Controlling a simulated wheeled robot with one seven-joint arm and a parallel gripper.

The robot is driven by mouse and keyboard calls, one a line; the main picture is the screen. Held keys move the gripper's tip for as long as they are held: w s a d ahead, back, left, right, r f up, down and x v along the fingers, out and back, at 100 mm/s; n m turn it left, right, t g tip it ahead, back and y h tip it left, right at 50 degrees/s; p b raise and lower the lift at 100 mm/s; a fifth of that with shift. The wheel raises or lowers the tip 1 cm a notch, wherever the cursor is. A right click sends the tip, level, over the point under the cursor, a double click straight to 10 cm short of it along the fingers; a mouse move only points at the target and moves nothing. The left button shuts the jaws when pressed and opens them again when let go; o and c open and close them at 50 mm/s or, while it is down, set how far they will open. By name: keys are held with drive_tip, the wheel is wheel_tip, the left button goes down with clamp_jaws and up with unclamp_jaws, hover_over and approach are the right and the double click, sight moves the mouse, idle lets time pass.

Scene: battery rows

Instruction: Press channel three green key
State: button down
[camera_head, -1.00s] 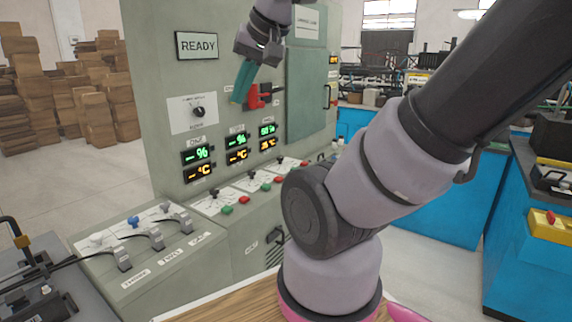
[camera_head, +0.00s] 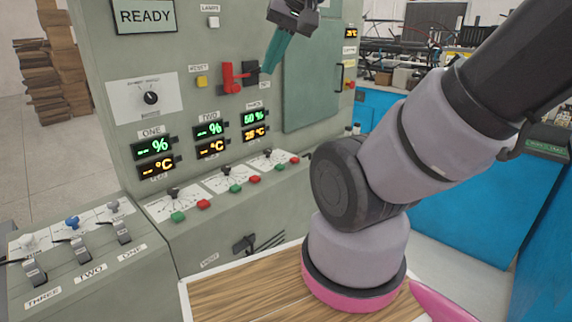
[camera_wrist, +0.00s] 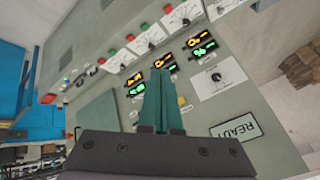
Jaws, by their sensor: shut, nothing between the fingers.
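The channel three green key (camera_head: 281,167) is a small green button on the sloped ledge of the grey cabinet, below the THREE displays (camera_head: 254,125). My gripper (camera_head: 267,70) has teal fingers, shut and empty. In the head view it appears well above the key, beside the red switch handle (camera_head: 230,77), apart from the key. In the wrist view my closed fingers (camera_wrist: 160,80) point over the panel.
Channel one's green key (camera_head: 178,216) and channel two's green key (camera_head: 235,188) lie to the left on the same ledge. A lower console (camera_head: 85,265) with several levers is at left.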

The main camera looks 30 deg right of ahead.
drive_tip(key=n+h, duration=0.6)
drive_tip(key=n, duration=0.2)
hover_over(280, 167)
wheel_tip(280, 167, down, 32)
drive_tip(key=shift+w+r+t, duration=0.1)
drive_tip(key=shift+r+t, duration=0.05)
drive_tip(key=shift+t, duration=0.25)
drive_tip(key=shift+f, duration=4.4)
